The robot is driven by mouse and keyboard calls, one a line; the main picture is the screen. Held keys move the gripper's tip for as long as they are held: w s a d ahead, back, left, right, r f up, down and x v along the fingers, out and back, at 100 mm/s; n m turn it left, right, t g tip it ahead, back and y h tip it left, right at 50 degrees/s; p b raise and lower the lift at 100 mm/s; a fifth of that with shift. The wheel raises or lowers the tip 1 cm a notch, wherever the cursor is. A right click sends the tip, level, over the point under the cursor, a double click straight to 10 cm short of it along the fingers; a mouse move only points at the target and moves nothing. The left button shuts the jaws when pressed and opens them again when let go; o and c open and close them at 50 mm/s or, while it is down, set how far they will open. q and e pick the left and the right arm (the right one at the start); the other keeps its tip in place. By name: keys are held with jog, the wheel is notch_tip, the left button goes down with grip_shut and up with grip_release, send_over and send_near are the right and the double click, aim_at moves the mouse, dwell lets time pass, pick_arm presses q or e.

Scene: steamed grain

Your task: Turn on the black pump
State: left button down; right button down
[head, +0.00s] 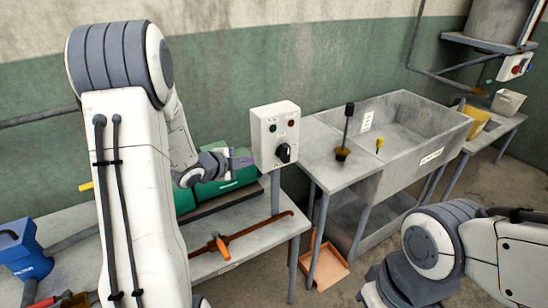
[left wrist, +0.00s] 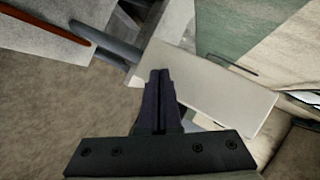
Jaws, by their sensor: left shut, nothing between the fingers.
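A light grey control box (head: 276,132) stands on a post at the wall side, with a black rotary knob (head: 283,153) and small green and red buttons on its face. My left gripper (head: 246,161) is shut and empty, just left of the box at about knob height; I cannot tell if it touches the box. In the left wrist view, the shut fingers (left wrist: 158,78) point at a pale box side (left wrist: 205,88), and the knob is not visible there. No black pump can be made out. My right arm is at lower right, its gripper out of view.
A grey table (head: 265,232) holds a green case (head: 226,184), an orange-handled valve (head: 219,246) and a blue unit (head: 24,249). A concrete sink (head: 405,120) stands right of the box. An orange tray (head: 326,268) lies on the floor.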

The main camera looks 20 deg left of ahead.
pick_arm(q)
jog(key=s+a+r+m+t+h, duration=0.2)
jog(key=s+m+h, duration=0.6)
jog(key=m, duration=0.1)
jog(key=shift+r+m, duration=0.3)
jog(key=shift+r, duration=0.05)
jog(key=shift+a, duration=0.1)
jog(key=p, duration=0.5)
send_near(282, 149)
jog(key=x, duration=0.5)
jog(key=shift+w, duration=0.15)
jog(key=shift+x, duration=0.75)
jog(key=shift+f, duration=0.15)
jog(key=shift+w, duration=0.1)
